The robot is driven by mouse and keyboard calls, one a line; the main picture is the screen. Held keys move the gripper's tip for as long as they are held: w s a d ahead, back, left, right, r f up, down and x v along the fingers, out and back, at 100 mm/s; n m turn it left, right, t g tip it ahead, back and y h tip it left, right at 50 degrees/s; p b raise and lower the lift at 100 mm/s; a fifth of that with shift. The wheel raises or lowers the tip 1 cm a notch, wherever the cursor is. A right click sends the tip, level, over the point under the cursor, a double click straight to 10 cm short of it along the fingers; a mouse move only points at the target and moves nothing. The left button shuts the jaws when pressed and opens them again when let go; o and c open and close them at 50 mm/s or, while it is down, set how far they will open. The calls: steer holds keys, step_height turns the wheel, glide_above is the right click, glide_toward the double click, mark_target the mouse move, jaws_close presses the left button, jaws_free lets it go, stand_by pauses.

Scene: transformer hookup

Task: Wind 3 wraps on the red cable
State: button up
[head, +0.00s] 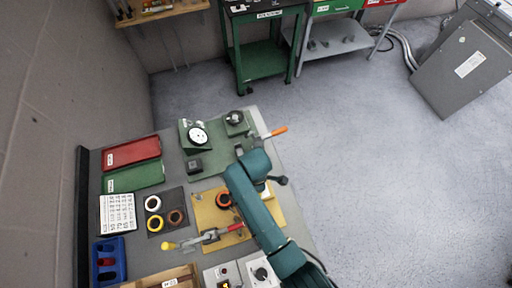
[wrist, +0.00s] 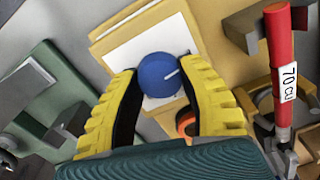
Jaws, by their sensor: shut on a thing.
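The red cable (wrist: 280,50) with a white "70 CU" label is at the right of the wrist view. In the head view a short red piece that looks like the cable (head: 235,227) lies at the front of the yellow board (head: 203,212). An orange-red ring (head: 223,200) sits on the board; part of it shows beneath my gripper in the wrist view (wrist: 185,122). My arm hides the gripper and knob in the head view.
A dark mat holds white (head: 153,203), yellow (head: 155,223) and brown (head: 176,217) rings. A yellow-ended tool (head: 170,245) lies in front. Red (head: 131,152) and green (head: 133,177) trays and a blue bin (head: 108,262) are at left. A dial gauge (head: 197,134) stands behind. Open floor lies right.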

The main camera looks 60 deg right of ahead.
steer(key=m+p, duration=0.2)
steer(key=m, duration=0.2)
steer(key=shift+p, duration=0.3)
steer(key=m+p, duration=0.2)
steer(key=m, duration=0.2)
steer(key=m+p, duration=0.1)
steer(key=m, duration=0.4)
steer(key=shift+f, duration=0.1)
steer(key=m+p, duration=0.1)
steer(key=m, duration=0.3)
steer(key=shift+s+a+m, duration=0.1)
steer(key=shift+m, duration=0.2)
steer(key=m+p, duration=0.1)
steer(key=m, duration=1)
steer(key=shift+f+m+p, duration=0.1)
steer(key=shift+m+p, duration=0.25)
steer(key=shift+m, duration=0.05)
